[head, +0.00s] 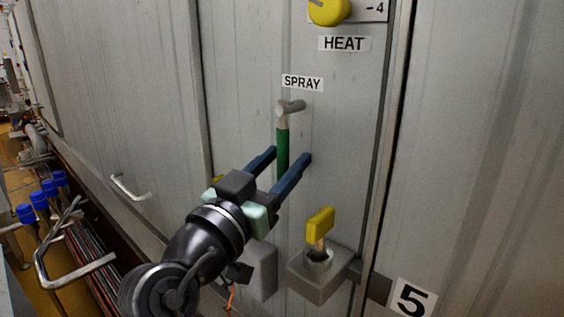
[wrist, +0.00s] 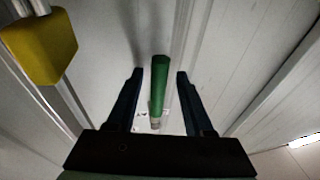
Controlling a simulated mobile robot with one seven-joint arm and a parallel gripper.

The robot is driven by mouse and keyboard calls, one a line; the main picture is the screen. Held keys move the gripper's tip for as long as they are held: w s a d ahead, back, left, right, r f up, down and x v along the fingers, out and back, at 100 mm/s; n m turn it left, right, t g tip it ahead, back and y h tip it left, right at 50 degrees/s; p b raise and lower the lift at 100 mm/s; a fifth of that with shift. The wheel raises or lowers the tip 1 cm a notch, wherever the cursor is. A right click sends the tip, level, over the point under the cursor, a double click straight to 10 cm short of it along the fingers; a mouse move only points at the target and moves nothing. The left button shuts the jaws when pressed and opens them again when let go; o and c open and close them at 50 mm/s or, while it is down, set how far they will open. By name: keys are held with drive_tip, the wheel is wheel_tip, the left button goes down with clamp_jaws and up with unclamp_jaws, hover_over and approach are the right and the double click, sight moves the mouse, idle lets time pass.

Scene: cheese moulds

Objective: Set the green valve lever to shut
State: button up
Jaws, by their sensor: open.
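The green valve lever (head: 283,149) hangs straight down from a grey metal pivot (head: 290,107) on the panel, below the SPRAY label (head: 302,83). My gripper (head: 287,154) is open, with one blue finger on each side of the lever's lower part. In the wrist view the green lever (wrist: 160,83) stands between the two fingers of my gripper (wrist: 160,73), with a visible gap on both sides. I see no contact with either finger. In the head view the lever's lower end is partly hidden by my gripper.
A yellow handle (head: 321,223) on a grey block (head: 318,277) stands below right of the lever; a yellow piece (wrist: 40,47) also shows in the wrist view. A yellow knob (head: 329,10) is above, by the HEAT label (head: 344,43). A metal door handle (head: 129,187) is at left.

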drive_tip(key=b+v, duration=0.2)
drive_tip(key=v, duration=1.1)
